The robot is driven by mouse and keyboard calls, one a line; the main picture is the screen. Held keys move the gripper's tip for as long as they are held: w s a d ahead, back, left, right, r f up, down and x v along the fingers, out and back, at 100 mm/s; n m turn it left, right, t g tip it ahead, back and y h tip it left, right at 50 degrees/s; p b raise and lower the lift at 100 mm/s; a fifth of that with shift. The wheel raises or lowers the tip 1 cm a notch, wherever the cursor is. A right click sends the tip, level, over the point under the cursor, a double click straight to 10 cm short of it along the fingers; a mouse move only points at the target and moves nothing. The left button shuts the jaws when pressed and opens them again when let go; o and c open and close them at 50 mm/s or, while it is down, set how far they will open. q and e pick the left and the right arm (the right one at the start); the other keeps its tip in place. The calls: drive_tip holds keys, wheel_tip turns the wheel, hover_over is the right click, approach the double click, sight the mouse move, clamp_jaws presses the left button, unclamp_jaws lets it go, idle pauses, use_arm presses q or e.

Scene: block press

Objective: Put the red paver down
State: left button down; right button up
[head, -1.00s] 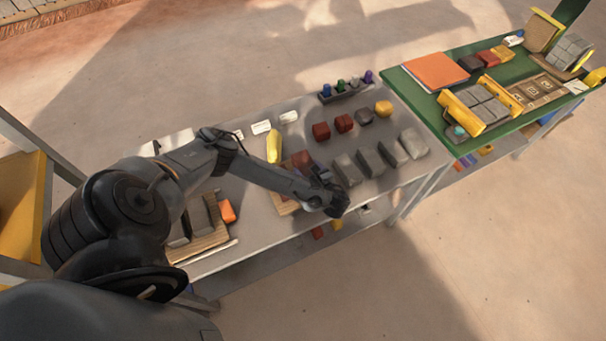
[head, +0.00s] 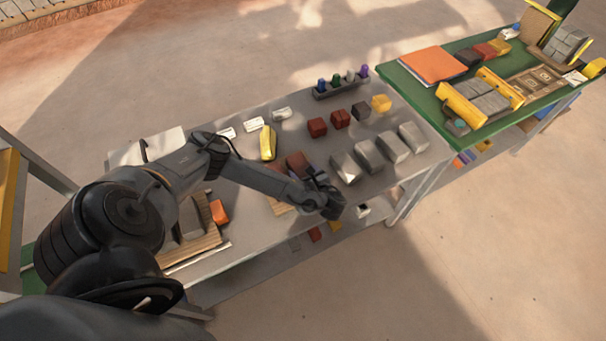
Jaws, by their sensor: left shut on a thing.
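My left gripper (head: 317,177) is low over the near middle of the grey table (head: 265,228). Its fingers are mostly hidden behind its own wrist. A brown-red paver (head: 296,162) shows right at the fingers, and the gripper appears shut on it. Whether the paver touches what is beneath it is hard to tell. A small wooden board (head: 280,207) shows partly beside it, behind my arm. My right gripper is not in view.
Several grey blocks (head: 394,147) stand just right of the gripper. A yellow object (head: 268,143) lies behind my arm. A green table (head: 415,88) adjoins at right.

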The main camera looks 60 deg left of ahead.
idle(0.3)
use_arm(q)
drive_tip(key=shift+c, duration=2)
unclamp_jaws()
drive_tip(key=shift+d+r, duration=0.3)
drive_tip(key=shift+d, duration=0.1)
drive_tip(key=p+v, duration=0.1)
drive_tip(key=v, duration=0.3)
drive_tip(key=shift+d+r, duration=0.15)
drive_tip(key=shift+d, duration=0.1)
drive_tip(key=p+v, duration=0.6)
drive_tip(key=p, duration=0.1)
drive_tip(key=shift+d, duration=0.2)
drive_tip(key=shift+d, duration=0.1)
